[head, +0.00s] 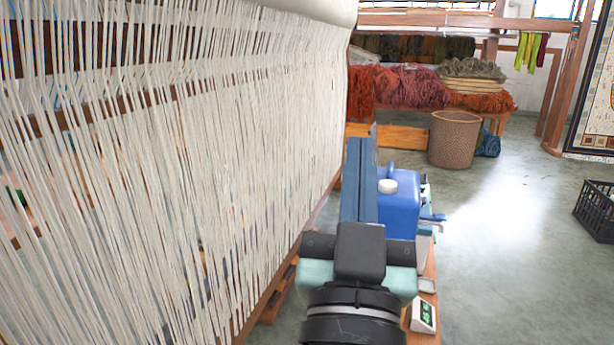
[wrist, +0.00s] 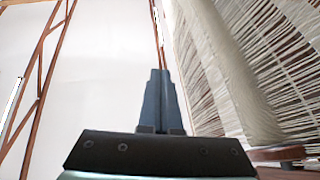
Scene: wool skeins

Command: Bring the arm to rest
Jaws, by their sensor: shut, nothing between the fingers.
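My gripper (head: 362,145) shows in the middle of the head view, its long blue-grey fingers pointing away from me. It is in the air beside the white warp threads (head: 165,150) of a large loom. In the wrist view, the fingers of my gripper (wrist: 159,76) lie together and hold nothing. They point up past a pale wall (wrist: 100,75), with the loom's threads (wrist: 245,65) at the right.
A blue jug (head: 400,213) with a white cap stands on a wooden bench (head: 428,275), right of my gripper. A small device with a green display (head: 424,316) is nearer. A woven basket (head: 453,140) and wool skeins (head: 410,88) are farther back. A black crate (head: 596,212) stands right; floor between is clear.

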